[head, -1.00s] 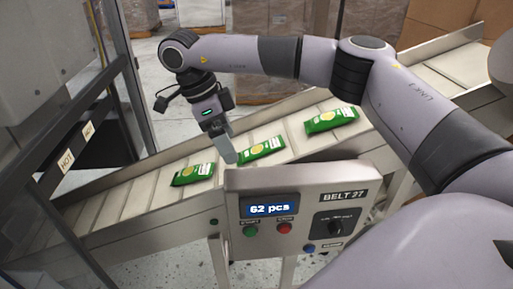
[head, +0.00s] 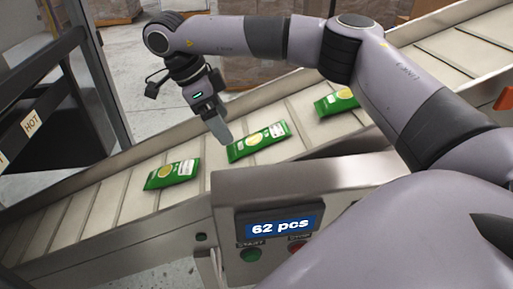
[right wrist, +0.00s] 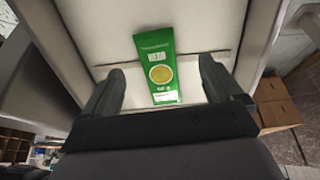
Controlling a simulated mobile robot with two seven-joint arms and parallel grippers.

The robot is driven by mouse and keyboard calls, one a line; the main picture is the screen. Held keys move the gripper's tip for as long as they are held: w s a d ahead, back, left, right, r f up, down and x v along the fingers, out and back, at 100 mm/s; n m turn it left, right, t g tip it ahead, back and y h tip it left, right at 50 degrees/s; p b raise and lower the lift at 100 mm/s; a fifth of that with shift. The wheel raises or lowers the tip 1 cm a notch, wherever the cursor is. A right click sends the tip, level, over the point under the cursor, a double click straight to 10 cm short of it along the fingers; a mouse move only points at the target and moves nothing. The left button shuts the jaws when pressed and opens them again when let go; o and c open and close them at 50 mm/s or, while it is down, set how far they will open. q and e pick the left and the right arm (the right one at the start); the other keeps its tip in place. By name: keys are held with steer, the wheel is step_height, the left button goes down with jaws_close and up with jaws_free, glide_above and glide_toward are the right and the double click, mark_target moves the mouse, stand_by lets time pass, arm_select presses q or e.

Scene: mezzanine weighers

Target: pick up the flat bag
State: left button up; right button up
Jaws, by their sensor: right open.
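Three green bags with a yellow round print lie spaced out on the slanted conveyor belt: a left bag (head: 172,174), a middle bag (head: 258,142) and a right bag (head: 337,102), partly cut off by my arm. Which of them is flat I cannot tell for sure. My right gripper (head: 221,131) is just beside the left end of the middle bag, pointing down. In the right wrist view, a green bag (right wrist: 157,68) lies on the belt between the spread fingers, which do not grip it. My left gripper is not in view.
The belt (head: 110,204) has raised cross slats and metal side rails. A control box (head: 232,200) reading "62 pcs" stands in front of it. A dark-framed machine with a HOT label (head: 31,124) is at left. Boxes stand behind.

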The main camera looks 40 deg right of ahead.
mark_target(237, 147)
steer(key=x, duration=0.6)
steer(key=shift+s+a+f, duration=0.1)
steer(key=shift+s+f, duration=0.2)
steer(key=c, duration=1.1)
